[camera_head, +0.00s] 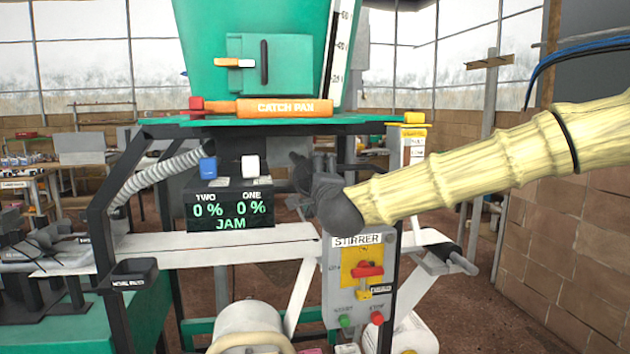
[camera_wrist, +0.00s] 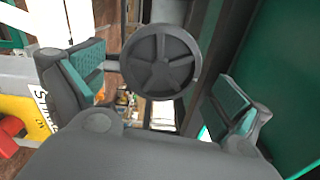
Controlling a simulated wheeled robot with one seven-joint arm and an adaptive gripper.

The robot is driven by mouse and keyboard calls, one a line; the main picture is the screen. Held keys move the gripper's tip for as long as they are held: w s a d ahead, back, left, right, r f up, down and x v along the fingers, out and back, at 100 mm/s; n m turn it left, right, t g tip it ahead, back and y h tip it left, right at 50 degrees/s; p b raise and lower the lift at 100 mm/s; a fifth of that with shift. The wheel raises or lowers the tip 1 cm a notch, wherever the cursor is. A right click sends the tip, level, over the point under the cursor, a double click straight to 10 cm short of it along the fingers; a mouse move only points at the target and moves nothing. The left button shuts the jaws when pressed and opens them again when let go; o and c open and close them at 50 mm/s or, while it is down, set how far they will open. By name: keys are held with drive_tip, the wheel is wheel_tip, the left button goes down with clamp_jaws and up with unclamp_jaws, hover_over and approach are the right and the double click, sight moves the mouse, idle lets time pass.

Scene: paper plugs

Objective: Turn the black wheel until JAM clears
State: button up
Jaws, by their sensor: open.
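The black wheel (camera_wrist: 160,61) is a round, dark, spoked handwheel on a shaft in the wrist view. It sits ahead of my gripper (camera_wrist: 160,88), between the two fingers in the picture. The fingers have green pads and stand wide apart, and neither is seen touching the wheel. In the head view my arm comes in from the right, and its dark wrist hides the wheel there. The display (camera_head: 231,208) reads TWO 0 %, ONE 0 % and JAM in green letters.
The STIRRER box (camera_head: 357,283) with its red switch (camera_head: 367,270) is just below my wrist. The green hopper (camera_head: 250,60) and the orange CATCH PAN (camera_head: 284,107) are above. A white belt (camera_head: 200,244) runs below the display. Dark frame posts stand close around.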

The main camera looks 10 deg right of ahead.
sight(311, 177)
drive_tip(key=shift+w, duration=1.25)
drive_tip(key=shift+c, duration=0.4)
drive_tip(key=c, duration=0.8)
drive_tip(key=n+p, duration=0.3)
drive_tip(key=n, duration=0.3)
drive_tip(key=o, duration=0.9)
